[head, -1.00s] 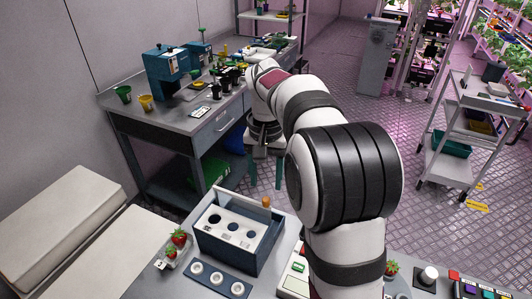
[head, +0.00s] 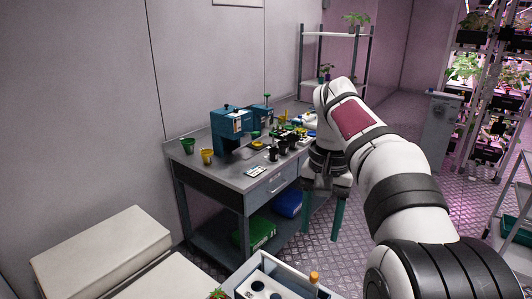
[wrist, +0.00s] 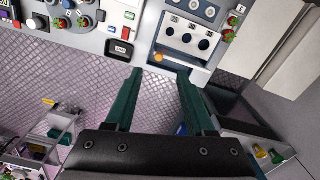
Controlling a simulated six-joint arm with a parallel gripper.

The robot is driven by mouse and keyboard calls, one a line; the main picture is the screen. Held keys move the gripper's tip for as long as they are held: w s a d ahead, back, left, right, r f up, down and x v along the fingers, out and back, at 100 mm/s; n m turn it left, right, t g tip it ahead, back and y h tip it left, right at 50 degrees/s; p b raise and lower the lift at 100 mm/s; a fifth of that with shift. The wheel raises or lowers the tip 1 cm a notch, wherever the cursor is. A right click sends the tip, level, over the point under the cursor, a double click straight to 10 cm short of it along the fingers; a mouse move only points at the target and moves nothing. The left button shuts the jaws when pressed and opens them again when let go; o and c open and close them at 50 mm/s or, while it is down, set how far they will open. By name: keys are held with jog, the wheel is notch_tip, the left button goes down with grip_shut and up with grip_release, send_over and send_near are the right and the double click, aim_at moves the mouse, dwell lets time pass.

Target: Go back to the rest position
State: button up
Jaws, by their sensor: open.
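My gripper (head: 324,218) hangs from my arm in the head view, its two green fingers pointing down beside the workbench. In the wrist view my gripper (wrist: 158,82) shows both green fingers spread apart, with only floor between them. It is open and empty. The fingertips touch nothing that I can see.
The grey workbench (head: 236,180) with blue machines (head: 229,127) stands left of my gripper. A blue-and-white holed rack (head: 284,272) is at the bottom; the wrist view shows it beside a control panel (wrist: 122,20). Open floor (head: 310,250) lies below the gripper.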

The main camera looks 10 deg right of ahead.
jog(key=s+a+f, duration=0.3)
jog(key=s+f, duration=0.1)
jog(key=s, duration=0.5)
jog(key=s+a+f+y, duration=0.1)
jog(key=s+a+f, duration=0.2)
jog(key=s, duration=0.6)
jog(key=s+a+f, duration=0.3)
jog(key=s+f, duration=0.3)
jog(key=s, duration=0.3)
jog(key=shift+n+y, duration=0.3)
